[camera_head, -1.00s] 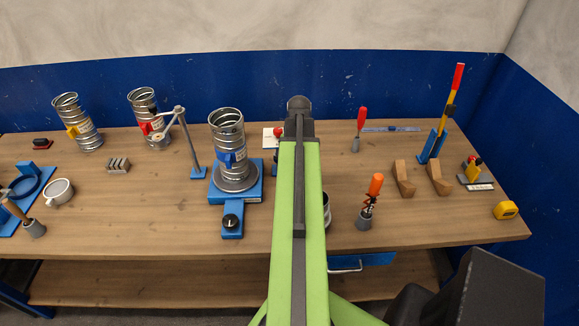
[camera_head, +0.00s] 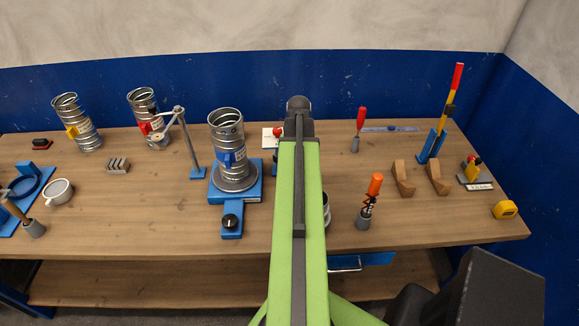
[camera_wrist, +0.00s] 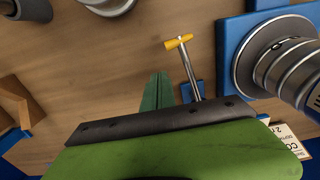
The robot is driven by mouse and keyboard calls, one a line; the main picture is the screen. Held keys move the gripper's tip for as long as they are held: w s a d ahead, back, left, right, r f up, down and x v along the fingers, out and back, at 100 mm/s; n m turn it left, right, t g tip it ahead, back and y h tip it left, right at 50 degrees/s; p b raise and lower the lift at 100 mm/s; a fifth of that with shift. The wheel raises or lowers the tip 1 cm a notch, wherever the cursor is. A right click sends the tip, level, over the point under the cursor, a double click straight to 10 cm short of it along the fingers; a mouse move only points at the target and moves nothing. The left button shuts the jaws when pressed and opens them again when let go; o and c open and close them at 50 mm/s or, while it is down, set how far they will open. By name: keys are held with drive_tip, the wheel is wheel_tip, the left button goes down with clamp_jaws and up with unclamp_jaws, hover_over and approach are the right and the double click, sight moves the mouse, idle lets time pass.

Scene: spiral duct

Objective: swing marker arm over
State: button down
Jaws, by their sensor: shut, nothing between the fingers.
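A grey post with a side arm, which looks like the marker arm (camera_head: 168,121), stands on a small blue base left of the middle duct. Its arm reaches left, with its round end in front of the red-tagged duct (camera_head: 143,106). The middle spiral duct (camera_head: 227,135) stands upright on a blue turntable base (camera_head: 236,191); it fills the right of the wrist view (camera_wrist: 280,62). My gripper (camera_wrist: 160,76) is shut and empty over the bench. A metal rod with a yellow crosspiece (camera_wrist: 179,41) stands beside it, apart; my arm hides most of it in the head view.
A yellow-tagged duct (camera_head: 78,122) stands at the back left and a white cup (camera_head: 59,191) in front of it. An orange-handled tool (camera_head: 371,199), wooden blocks (camera_head: 403,178) and a tall red-and-yellow lever (camera_head: 450,104) stand right.

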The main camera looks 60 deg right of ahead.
drive_tip(key=shift+f, duration=0.15)
drive_tip(key=shift+f+b, duration=1)
drive_tip(key=shift+b, duration=0.15)
drive_tip(key=shift+f, duration=0.1)
drive_tip(key=shift+w+a, duration=0.1)
drive_tip(key=w+a, duration=0.4)
drive_tip(key=shift+w+a, duration=0.35)
idle(1.0)
idle(0.4)
wheel_tip(320, 180, up, 9)
drive_tip(key=p, duration=0.9)
